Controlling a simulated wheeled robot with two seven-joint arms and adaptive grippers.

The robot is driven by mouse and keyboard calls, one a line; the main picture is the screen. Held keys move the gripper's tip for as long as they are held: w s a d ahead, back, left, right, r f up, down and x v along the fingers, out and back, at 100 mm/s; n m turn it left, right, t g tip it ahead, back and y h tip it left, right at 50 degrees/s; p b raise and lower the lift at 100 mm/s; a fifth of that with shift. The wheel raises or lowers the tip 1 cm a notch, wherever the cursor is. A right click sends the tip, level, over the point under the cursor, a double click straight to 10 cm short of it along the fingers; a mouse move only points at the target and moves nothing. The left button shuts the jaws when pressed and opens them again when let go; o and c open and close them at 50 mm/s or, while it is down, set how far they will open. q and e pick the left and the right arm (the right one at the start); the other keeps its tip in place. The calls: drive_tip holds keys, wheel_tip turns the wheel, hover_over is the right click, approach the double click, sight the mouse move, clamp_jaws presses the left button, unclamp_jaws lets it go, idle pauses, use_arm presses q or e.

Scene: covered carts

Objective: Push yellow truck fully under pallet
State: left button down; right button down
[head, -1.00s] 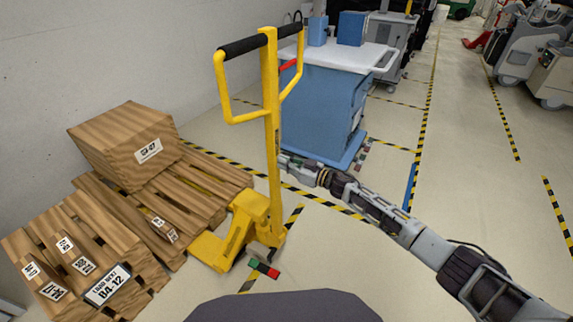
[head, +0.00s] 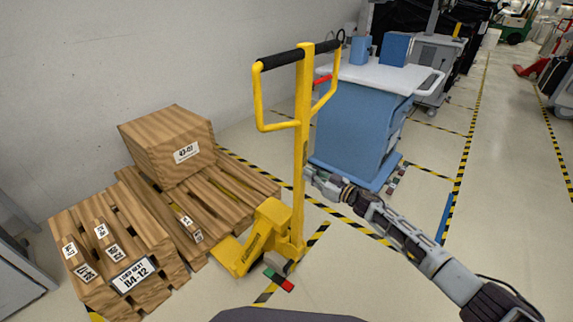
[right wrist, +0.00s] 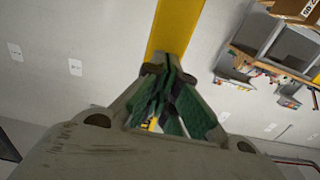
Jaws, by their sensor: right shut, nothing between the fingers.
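The yellow pallet truck (head: 268,225) stands upright left of centre in the head view, its tall handle with black grips above it. Its fork end meets the side of the wooden pallet (head: 222,205); how far the forks reach under is hidden by the slats. My right gripper (head: 309,176) is at the right side of the handle post, very near or touching it. In the right wrist view my right gripper (right wrist: 167,80) is shut and empty, its fingertips against or just before the yellow post (right wrist: 177,28). My left gripper is out of view.
A wooden crate (head: 172,146) sits on the pallet. A second labelled pallet load (head: 120,245) stands in front. A blue cart (head: 352,120) stands behind right of the truck. Open floor lies to the right, with striped tape lines.

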sight(298, 169)
drive_tip(key=shift+b+x, duration=0.9)
drive_tip(key=shift+x, duration=1.85)
drive_tip(key=shift+b+x, duration=1.55)
drive_tip(key=shift+x, duration=1.4)
drive_tip(key=shift+w+a+b, duration=0.2)
drive_tip(key=shift+b, duration=0.25)
